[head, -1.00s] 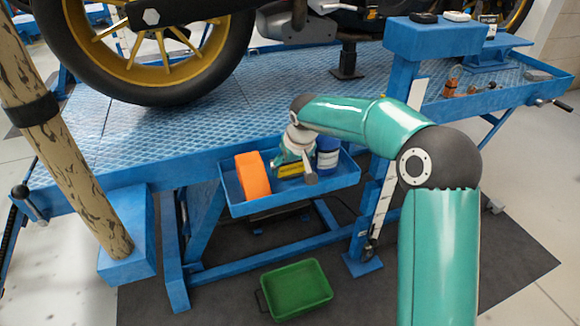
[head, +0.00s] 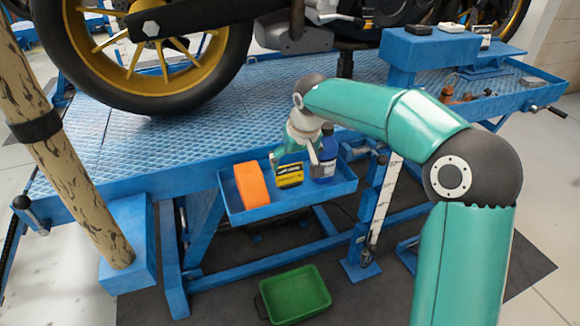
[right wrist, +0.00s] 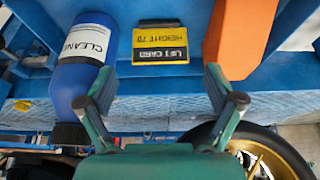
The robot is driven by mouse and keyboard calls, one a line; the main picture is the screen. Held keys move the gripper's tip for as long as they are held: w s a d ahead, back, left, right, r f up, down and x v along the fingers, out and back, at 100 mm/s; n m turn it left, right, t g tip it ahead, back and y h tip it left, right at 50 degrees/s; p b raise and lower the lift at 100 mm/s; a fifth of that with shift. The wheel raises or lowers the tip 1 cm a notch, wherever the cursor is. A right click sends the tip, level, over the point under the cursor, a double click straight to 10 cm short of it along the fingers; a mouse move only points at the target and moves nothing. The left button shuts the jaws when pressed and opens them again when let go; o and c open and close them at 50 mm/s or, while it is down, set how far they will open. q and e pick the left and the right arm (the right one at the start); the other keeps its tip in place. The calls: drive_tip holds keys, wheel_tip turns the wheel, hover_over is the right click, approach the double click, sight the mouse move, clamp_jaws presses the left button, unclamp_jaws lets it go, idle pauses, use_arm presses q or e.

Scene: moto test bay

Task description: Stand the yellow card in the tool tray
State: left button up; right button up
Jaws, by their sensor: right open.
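The yellow card (head: 289,175), with a black printed band, stands roughly upright in the blue tool tray (head: 300,203), between an orange block and a blue bottle. My right gripper (head: 295,158) is over the tray just above the card; its jaws are partly hidden by the wrist. In the right wrist view the card (right wrist: 161,42) shows its "LIFT CARD HEIGHT 70" print upside down. There the open fingers (right wrist: 158,75) are spread wide, with the card beyond their tips and apart from them. My left gripper is not in view.
The orange block (head: 252,185) stands at the tray's left end and the blue cleaner bottle (head: 325,158) at its right. The blue lift platform (head: 225,130) with the motorcycle is behind. A green bin (head: 296,293) sits on the floor mat below.

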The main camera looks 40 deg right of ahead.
drive_tip(key=v, duration=0.3)
drive_tip(key=shift+s+r, duration=0.15)
drive_tip(key=shift+r, duration=0.2)
